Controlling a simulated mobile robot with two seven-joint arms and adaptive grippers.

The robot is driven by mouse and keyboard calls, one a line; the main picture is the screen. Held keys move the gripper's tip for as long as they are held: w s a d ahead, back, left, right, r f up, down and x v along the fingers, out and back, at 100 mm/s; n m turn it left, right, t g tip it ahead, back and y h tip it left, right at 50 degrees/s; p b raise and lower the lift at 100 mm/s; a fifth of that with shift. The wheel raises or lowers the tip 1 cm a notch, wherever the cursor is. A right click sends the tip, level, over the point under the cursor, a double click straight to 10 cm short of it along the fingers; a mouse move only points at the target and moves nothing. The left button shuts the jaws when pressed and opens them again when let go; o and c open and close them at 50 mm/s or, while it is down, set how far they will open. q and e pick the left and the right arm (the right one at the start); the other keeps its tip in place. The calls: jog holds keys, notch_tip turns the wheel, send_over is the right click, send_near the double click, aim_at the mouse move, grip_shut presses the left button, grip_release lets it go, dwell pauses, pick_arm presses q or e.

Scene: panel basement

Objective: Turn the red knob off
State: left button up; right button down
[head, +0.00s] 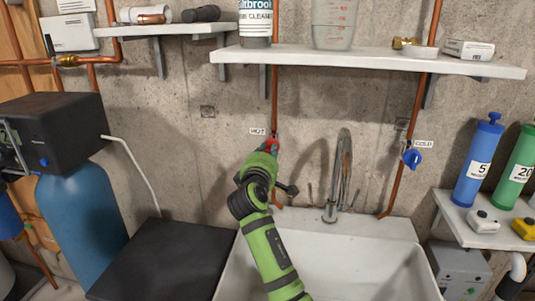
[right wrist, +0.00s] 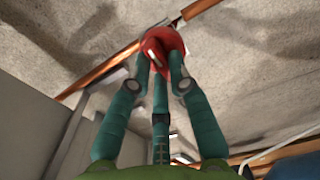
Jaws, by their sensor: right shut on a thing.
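The red knob (head: 274,143) is on the copper pipe under the HOT label (head: 258,131), on the wall above the left part of the sink. My right gripper (head: 269,147) reaches up to it in the head view and partly covers it. In the right wrist view the red knob (right wrist: 162,50) lies between the fingertips of my right gripper (right wrist: 160,65), which are shut on it. The copper pipe (right wrist: 100,70) runs behind the knob. My left gripper is not in view.
A blue knob (head: 412,158) is on the right pipe by the COLD label. A tap (head: 340,180) stands behind the white sink (head: 330,270). A shelf (head: 370,60) hangs above. A black box and blue tank (head: 75,215) stand left; bottles stand right.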

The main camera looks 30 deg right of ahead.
jog(key=c, duration=1.1)
grip_release()
jog(key=shift+c, duration=0.2)
jog(key=v, duration=1.2)
